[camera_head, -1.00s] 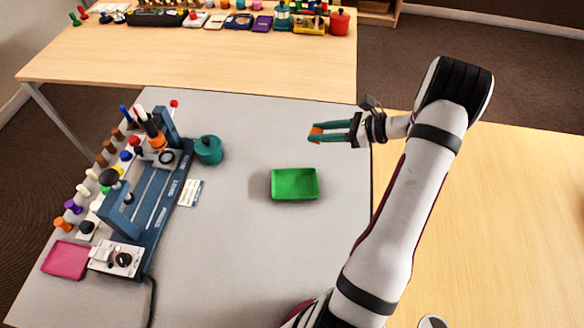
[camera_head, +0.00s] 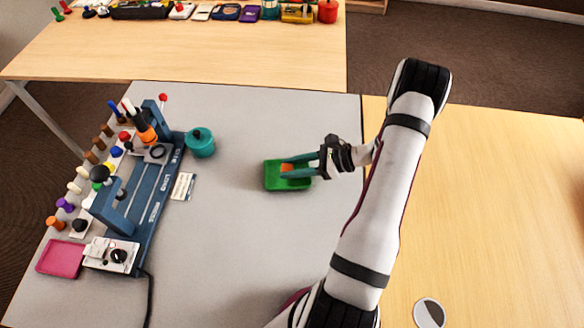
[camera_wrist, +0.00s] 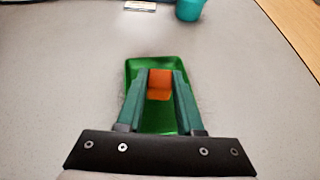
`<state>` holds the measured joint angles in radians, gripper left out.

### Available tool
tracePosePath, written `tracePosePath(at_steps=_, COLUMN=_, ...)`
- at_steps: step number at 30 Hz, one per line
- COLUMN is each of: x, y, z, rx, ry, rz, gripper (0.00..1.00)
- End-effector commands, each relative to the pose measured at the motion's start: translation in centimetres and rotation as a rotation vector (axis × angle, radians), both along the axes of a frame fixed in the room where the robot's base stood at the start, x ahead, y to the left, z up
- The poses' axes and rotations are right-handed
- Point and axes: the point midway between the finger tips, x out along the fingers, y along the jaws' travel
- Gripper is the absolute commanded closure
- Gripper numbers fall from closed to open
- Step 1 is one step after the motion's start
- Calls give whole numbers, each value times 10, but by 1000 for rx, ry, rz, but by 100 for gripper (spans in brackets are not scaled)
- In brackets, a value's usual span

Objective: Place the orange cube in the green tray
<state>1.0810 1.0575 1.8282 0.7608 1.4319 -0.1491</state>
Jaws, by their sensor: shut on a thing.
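The orange cube (camera_head: 287,168) is between the fingertips of my gripper (camera_head: 285,170), which is shut on it. The green tray (camera_head: 272,184) lies flat on the grey table, and the cube and fingers show over its inside in the head view. In the wrist view the orange cube (camera_wrist: 159,84) sits between the teal fingers of my gripper (camera_wrist: 160,88), with the green tray (camera_wrist: 135,68) around and below it. I cannot tell whether the cube touches the tray floor.
A teal pot (camera_head: 201,142) stands left of the tray, with a small card (camera_head: 183,186) near it. A blue machine (camera_head: 150,200) and several coloured pegs stand further left, with a pink tray (camera_head: 62,258). The grey table around the green tray is clear.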

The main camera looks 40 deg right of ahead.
Motion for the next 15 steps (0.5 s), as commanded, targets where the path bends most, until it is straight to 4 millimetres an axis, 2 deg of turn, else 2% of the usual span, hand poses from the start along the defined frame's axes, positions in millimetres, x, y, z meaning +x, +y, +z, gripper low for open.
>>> tracePosePath(at_steps=3, x=0, y=0, z=-11, rx=0, ry=-1, rz=-1, gripper=100)
tracePosePath(at_steps=12, x=0, y=0, z=-13, rx=0, ry=0, rz=-1, gripper=100)
tracePosePath(at_steps=13, x=0, y=-1, z=-13, rx=-1, ry=-1, rz=0, gripper=59)
tracePosePath(at_steps=15, x=0, y=-1, z=-13, rx=-1, ry=-1, rz=0, gripper=46)
